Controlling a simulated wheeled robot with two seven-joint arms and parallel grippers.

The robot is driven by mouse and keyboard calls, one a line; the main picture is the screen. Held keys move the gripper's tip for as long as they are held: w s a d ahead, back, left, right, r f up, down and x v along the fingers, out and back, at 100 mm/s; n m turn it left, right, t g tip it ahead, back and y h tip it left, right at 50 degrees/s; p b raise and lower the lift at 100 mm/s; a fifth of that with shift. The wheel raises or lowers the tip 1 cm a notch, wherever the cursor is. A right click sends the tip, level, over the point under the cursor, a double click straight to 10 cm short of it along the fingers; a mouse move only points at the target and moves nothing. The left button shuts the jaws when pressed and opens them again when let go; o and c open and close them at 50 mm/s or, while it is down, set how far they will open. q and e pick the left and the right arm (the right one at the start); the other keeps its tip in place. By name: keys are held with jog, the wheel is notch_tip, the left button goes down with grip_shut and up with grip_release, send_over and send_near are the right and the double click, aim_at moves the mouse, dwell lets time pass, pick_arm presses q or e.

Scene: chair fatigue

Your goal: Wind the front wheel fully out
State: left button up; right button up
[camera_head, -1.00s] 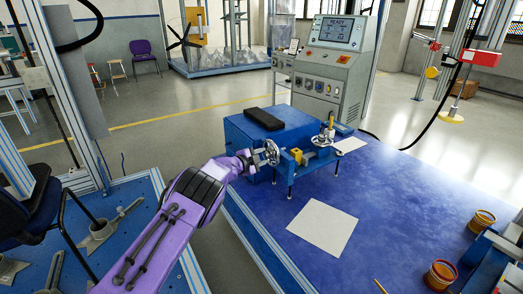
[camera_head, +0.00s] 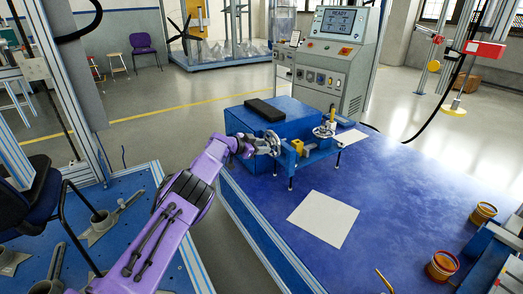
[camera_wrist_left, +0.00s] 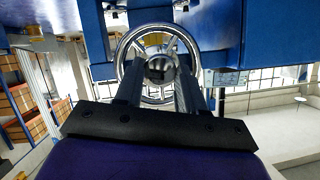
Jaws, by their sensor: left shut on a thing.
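The front wheel (camera_head: 273,143) is a chrome spoked handwheel on the near left end of a blue fixture (camera_head: 312,154). My left gripper (camera_head: 260,147), on the purple arm, is at this wheel. In the left wrist view the wheel (camera_wrist_left: 135,47) faces the camera, with its hub in the middle. My two dark fingers (camera_wrist_left: 160,82) reach up across the lower rim, one on each side below the hub, and are shut on the wheel. The exact contact is partly hidden by the fingers. A second chrome wheel (camera_head: 323,131) sits farther right on the fixture. My right gripper is not in view.
A blue box (camera_head: 262,125) with a black pad (camera_head: 264,110) on top stands behind the wheel. A grey control console (camera_head: 333,75) is beyond it. A white sheet (camera_head: 323,219) lies on the blue bench. Open tins (camera_head: 442,265) stand at right. The bench's middle is largely clear.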

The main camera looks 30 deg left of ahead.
pick_arm(q)
jog(key=shift+f, duration=0.15)
dwell(0.3)
jog(key=o, duration=1.1)
jog(key=shift+c, duration=0.2)
jog(key=shift+s+a+r+p, duration=0.25)
jog(key=shift+s+r+p, duration=0.15)
jog(key=shift+r+p, duration=0.1)
jog(key=p+v, duration=0.2)
jog(key=v, duration=0.7)
jog(key=shift+s, duration=0.3)
jog(key=shift+a+f, duration=0.1)
jog(key=shift+f, duration=0.1)
